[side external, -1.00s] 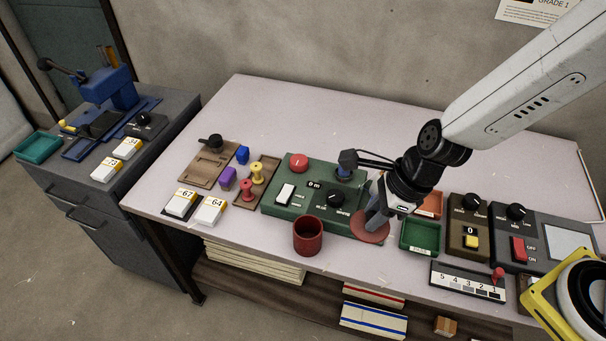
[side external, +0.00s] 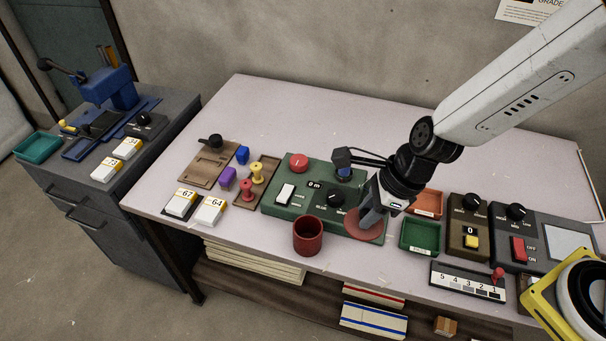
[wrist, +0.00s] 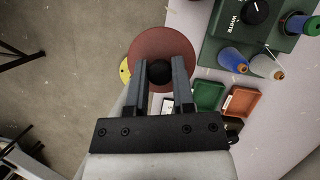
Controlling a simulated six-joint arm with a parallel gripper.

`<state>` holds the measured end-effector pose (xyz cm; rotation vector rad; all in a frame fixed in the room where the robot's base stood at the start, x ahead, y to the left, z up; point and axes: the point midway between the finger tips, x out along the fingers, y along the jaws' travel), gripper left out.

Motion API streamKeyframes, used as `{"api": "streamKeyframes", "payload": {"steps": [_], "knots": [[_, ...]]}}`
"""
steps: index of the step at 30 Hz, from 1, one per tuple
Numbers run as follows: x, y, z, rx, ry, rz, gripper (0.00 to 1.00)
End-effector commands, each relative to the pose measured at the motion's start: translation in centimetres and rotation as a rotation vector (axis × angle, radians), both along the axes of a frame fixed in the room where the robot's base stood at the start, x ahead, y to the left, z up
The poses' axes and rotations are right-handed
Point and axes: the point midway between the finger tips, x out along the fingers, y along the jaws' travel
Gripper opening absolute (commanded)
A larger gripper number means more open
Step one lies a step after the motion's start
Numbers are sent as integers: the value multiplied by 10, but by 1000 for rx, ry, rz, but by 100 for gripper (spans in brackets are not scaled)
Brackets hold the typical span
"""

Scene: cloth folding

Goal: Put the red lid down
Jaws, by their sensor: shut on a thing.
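The red lid (side external: 358,224) is a flat disc below my gripper (side external: 370,220) in the side view. It overlaps the front right corner of the green control box (side external: 280,207); the gap beneath it cannot be told. In the wrist view, the lid (wrist: 160,42) has a black knob (wrist: 157,68) at its middle, and my gripper's two fingers (wrist: 160,68) are shut on that knob. The red cup (side external: 308,238) stands open-topped to the left of the lid, near the table's front edge.
A green tray (side external: 419,250) and an orange tray (side external: 439,205) lie right of the lid. A numbered rack (side external: 468,282) and switch boxes (side external: 518,238) stand farther right. Spools (side external: 257,172) lie left. The table's back (side external: 270,110) is clear.

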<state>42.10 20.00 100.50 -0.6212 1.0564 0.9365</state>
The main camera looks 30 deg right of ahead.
Motion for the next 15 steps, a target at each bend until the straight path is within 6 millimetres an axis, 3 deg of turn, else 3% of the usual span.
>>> {"api": "streamKeyframes", "payload": {"steps": [15], "knots": [[76,52,-22,21,1,129,0]]}}
